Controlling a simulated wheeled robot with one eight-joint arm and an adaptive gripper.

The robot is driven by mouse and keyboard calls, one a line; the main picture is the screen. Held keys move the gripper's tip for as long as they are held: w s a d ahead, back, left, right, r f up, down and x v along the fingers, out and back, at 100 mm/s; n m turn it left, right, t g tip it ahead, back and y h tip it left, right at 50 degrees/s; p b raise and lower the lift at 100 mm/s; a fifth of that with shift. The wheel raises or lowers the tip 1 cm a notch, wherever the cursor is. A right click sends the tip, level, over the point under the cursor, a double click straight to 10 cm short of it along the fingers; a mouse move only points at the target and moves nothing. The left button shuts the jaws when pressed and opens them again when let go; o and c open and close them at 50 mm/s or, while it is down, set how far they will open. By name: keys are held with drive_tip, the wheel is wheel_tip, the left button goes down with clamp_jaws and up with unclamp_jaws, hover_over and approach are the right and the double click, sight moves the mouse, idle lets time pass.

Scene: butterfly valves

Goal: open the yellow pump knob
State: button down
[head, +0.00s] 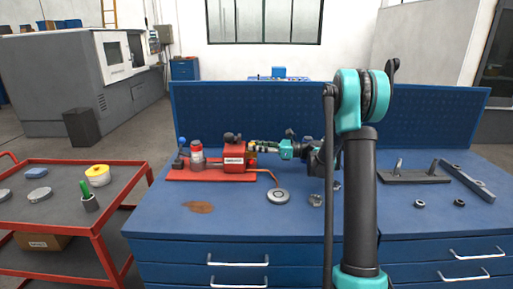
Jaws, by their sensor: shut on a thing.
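The red pump (235,157) stands on a red base plate (190,175) on the blue workbench, with a black cap on top. A small yellow knob (253,144) shows at the right side of its body, mostly hidden by my fingers. My gripper (262,147) reaches in from the right, level with the knob, and is shut on it. The teal wrist (287,149) is just right of the fingers. The knob's turn angle is too small to make out.
A white-and-red cylinder (197,152) and a blue-tipped lever (181,142) stand left of the pump. A round grey disc (278,196) lies in front. A black stand (413,174) is at right. A red cart (50,220) adjoins the bench's left. The bench's front middle is mostly clear.

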drive_tip(key=c, duration=1.5)
unclamp_jaws()
drive_tip(key=shift+d, duration=0.1)
drive_tip(key=v, duration=1.2)
